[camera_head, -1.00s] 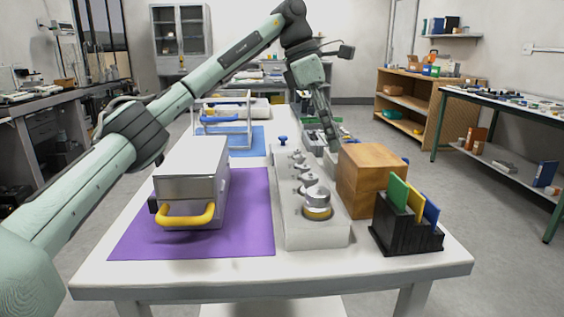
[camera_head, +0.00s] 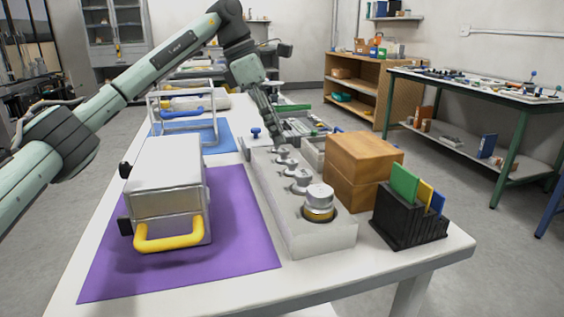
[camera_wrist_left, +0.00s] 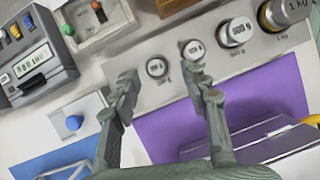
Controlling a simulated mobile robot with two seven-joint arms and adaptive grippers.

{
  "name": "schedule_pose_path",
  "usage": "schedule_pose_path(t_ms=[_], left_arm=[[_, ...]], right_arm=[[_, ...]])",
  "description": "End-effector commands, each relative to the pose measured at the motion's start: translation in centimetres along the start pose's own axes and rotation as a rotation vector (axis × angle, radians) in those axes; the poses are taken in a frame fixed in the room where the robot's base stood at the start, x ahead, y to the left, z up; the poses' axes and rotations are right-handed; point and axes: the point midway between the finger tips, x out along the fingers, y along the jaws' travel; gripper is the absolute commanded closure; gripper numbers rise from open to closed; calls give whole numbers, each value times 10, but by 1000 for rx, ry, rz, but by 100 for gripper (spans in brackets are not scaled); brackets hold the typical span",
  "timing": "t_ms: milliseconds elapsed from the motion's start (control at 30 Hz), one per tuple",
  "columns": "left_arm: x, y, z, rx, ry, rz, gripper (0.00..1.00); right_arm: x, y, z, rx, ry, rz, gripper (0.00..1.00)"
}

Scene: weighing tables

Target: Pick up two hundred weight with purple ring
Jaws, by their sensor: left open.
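A grey block (camera_head: 325,238) holds a row of silver weights on the table. The largest weight (camera_head: 319,198), with a yellow band, is nearest; smaller ones (camera_head: 298,183) recede behind it. In the left wrist view the largest weight (camera_wrist_left: 283,12) reads 1 kg, beside a medium weight (camera_wrist_left: 235,32) and two smaller ones, one (camera_wrist_left: 194,50) and the smallest (camera_wrist_left: 157,68). Their small labels are hard to read, and I cannot make out a purple ring. My left gripper (camera_wrist_left: 166,84) is open and empty, its fingertips near the two smallest weights. It hides part of the block's far end (camera_head: 275,146). My right gripper is not in view.
A metal box with a yellow handle (camera_head: 168,233) stands on a purple mat (camera_head: 240,235) left of the block. A wooden box (camera_head: 362,170) and a black holder with coloured cards (camera_head: 408,218) stand right. A blue knob (camera_wrist_left: 74,123) shows near my gripper.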

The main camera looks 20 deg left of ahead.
Motion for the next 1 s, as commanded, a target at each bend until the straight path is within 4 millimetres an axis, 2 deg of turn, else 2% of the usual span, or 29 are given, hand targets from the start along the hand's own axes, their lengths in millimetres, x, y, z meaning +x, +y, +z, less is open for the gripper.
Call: schedule_pose_path(t_ms=[300,567,900,1000], left_arm=[[43,5,-4,0,1,-1,55],[47,6,-4,0,0,2,55],[47,6,-4,0,0,1,97],[47,6,-4,0,0,1,100]], right_arm=[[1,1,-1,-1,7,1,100],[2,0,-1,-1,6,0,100],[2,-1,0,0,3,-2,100],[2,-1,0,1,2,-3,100]])
